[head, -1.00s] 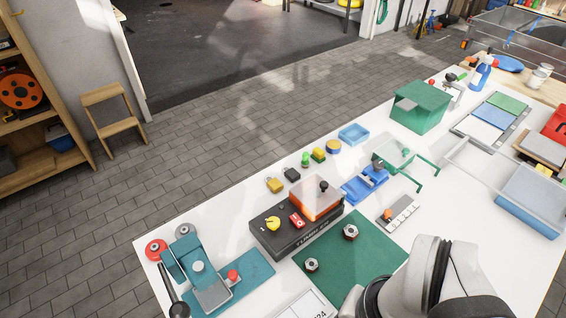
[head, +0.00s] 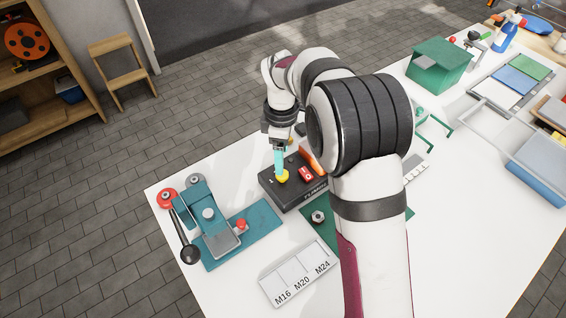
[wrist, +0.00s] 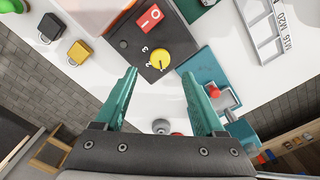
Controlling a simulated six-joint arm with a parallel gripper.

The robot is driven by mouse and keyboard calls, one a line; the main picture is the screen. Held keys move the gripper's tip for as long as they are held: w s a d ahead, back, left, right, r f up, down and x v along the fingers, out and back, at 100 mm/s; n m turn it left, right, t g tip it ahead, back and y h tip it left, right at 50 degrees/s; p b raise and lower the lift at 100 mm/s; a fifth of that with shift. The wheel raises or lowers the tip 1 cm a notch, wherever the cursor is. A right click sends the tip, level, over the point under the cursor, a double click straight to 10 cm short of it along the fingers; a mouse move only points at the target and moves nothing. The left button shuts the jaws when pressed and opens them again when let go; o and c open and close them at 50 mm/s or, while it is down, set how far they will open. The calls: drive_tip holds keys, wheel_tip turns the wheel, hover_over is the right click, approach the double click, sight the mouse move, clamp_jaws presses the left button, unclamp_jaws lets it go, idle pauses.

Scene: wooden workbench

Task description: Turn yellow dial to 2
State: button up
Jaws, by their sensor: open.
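The yellow dial (head: 283,176) sits on top of the dark control box (head: 291,194), beside a red switch. In the wrist view the dial (wrist: 159,57) is a round yellow knob with a dark mark on it and small white digits around it, too small to read surely. My gripper (head: 279,163) points down at the dial in the head view. In the wrist view my gripper (wrist: 158,74) is open, with its teal fingers apart and empty. The dial shows just beyond the gap between the fingertips; I cannot tell the exact height above it.
The red switch (wrist: 150,17) is close to the dial on the same box. A teal press fixture (head: 208,214) stands to the left. A tray marked M16, M20, M24 (head: 299,277) lies in front. Two padlocks (wrist: 79,52) lie near the box. My arm hides part of the bench.

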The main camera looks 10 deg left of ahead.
wheel_tip(320, 180, down, 6)
drive_tip(key=shift+f, duration=0.2)
clamp_jaws()
